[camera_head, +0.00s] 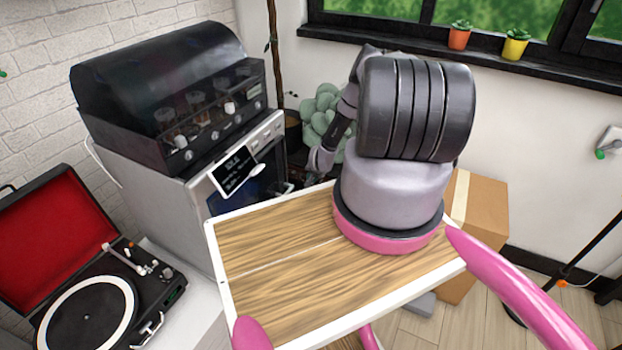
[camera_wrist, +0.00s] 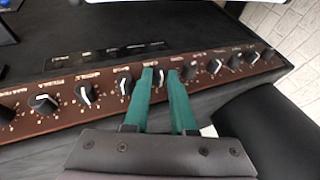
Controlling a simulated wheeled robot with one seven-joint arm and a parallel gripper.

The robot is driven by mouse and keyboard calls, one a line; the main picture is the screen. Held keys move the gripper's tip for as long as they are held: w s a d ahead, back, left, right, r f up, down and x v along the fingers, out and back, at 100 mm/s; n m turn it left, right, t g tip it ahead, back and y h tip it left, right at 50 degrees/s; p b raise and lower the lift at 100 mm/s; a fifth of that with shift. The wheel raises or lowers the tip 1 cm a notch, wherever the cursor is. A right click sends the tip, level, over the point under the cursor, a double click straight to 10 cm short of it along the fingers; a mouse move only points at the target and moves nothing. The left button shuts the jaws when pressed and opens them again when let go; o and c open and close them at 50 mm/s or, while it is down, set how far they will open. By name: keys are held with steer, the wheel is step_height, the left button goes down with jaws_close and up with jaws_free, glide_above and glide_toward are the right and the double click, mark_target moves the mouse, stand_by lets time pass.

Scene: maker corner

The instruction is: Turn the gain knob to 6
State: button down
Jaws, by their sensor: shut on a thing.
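In the wrist view, a dark amplifier with a brown control panel (camera_wrist: 204,68) carries a row of several black knobs with white pointer marks. My gripper (camera_wrist: 160,71) has two green fingers reaching onto this panel. They are closed around one knob (camera_wrist: 159,80) near the middle of the row, one finger on each side. The lettering is too small to tell for sure that it is the gain knob, and its number setting cannot be read. In the head view my gripper and the amplifier's panel are hidden behind my own arm and body.
Neighbouring knobs (camera_wrist: 124,83) stand close on both sides of my fingers. In the head view a dark-hooded machine (camera_head: 165,95) stands at the left, with an open record player (camera_head: 85,310) in front. A cardboard box (camera_head: 487,205) stands on the floor at the right.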

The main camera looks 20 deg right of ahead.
steer(key=shift+s+d+f+t+y, duration=0.15)
steer(key=shift+t+y, duration=0.35)
steer(key=shift+t, duration=0.4)
steer(key=shift+m, duration=0.3)
steer(key=c, duration=1)
jaws_free()
steer(key=shift+s, duration=0.1)
steer(key=v, duration=1)
steer(key=shift+s+r, duration=0.2)
steer(key=shift+r, duration=0.1)
